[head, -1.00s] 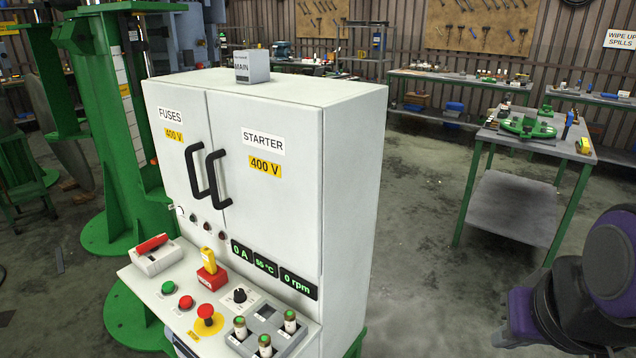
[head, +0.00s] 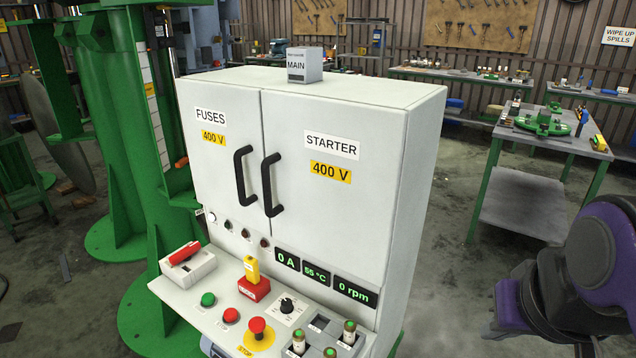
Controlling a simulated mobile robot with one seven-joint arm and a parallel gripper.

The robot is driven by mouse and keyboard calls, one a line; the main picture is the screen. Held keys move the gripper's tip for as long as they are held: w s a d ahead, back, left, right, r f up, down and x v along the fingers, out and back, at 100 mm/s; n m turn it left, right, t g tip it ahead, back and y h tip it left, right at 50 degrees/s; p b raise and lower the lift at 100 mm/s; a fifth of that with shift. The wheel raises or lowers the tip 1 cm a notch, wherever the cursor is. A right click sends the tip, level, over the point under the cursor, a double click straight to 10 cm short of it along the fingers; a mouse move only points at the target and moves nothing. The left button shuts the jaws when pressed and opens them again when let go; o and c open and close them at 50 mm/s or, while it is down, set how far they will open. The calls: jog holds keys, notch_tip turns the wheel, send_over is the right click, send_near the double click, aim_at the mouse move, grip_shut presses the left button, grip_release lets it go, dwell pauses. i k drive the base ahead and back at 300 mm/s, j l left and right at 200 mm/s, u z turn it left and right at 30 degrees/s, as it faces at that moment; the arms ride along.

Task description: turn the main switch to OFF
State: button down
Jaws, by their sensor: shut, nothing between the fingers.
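A white cabinet (head: 330,190) with two closed doors labelled FUSES and STARTER fills the middle of the head view. A small grey box labelled MAIN (head: 304,66) stands on its top. A white switch box with a red handle (head: 186,253) sits at the left end of the sloping console (head: 215,312); its label is not readable, so I cannot tell from the picture whether it is the main switch or its position. My arm shows at the right edge, apart from the cabinet. My gripper is not in view.
The console carries a yellow-and-red padlock-like piece (head: 252,279), a green button (head: 208,299), a red button (head: 230,315), a red STOP mushroom (head: 258,328), a black knob (head: 287,305) and small cylinders. A green machine (head: 120,130) stands close left. Floor (head: 450,230) right of the cabinet is clear.

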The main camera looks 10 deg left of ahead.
aim_at(184, 254)
jog(key=j, duration=3.55)
jog(key=l, duration=0.3)
jog(key=k+l+u, duration=0.1)
jog(key=l, duration=0.2)
jog(key=j, duration=0.35)
jog(key=i+j+z, duration=0.1)
jog(key=j, duration=0.25)
